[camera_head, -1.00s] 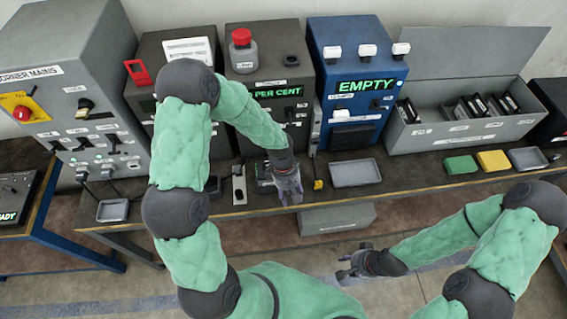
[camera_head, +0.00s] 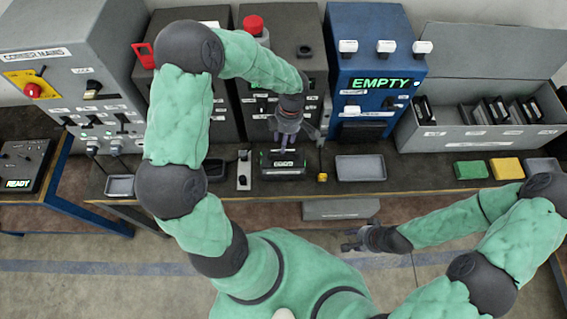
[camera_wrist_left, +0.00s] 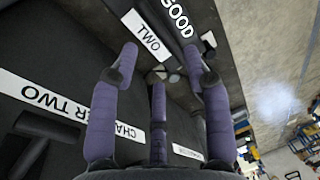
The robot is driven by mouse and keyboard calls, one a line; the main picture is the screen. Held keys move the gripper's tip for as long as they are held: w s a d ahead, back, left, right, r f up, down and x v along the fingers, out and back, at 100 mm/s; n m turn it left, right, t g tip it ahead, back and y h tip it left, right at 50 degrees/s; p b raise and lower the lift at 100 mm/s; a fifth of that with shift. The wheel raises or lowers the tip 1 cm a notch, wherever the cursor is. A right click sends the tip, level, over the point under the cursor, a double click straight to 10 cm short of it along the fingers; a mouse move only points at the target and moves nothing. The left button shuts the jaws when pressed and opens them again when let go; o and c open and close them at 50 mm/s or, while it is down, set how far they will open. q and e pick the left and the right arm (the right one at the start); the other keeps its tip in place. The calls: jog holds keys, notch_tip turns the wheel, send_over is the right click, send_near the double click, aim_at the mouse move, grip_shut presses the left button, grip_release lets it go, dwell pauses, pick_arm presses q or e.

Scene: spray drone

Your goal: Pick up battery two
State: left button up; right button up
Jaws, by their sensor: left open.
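Battery two is a dark box (camera_head: 283,165) with a small green-lit display, lying on the bench in the head view. In the left wrist view it is the black block (camera_wrist_left: 160,20) labelled "TWO" and "GOOD". My left gripper (camera_head: 285,143) is over the battery in the head view. In the left wrist view its purple fingers (camera_wrist_left: 163,62) are spread, with the label between the tips. I cannot tell whether they touch the battery. My right gripper (camera_head: 352,242) is low in front of the bench, away from the battery; its finger gap is unclear.
A grey tray (camera_head: 360,168) lies right of the battery, with a small yellow item (camera_head: 322,177) between. A small switch box (camera_head: 244,170) stands to its left. The charger cabinets and the blue "EMPTY" unit (camera_head: 375,62) stand behind. A grey bin (camera_head: 475,137) of dark blocks is at right.

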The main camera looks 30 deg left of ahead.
aim_at(283, 162)
pick_arm(q)
jog(key=f, duration=0.1)
jog(key=s+f, duration=0.1)
jog(key=f, duration=0.2)
jog(key=shift+s+d+f, duration=0.1)
jog(key=shift+s+d, duration=0.15)
jog(key=shift+s+f, duration=0.1)
jog(key=shift+f, duration=0.45)
jog(key=shift+f+b, duration=0.2)
jog(key=shift+b, duration=0.4)
grip_shut()
jog(key=shift+r, duration=0.1)
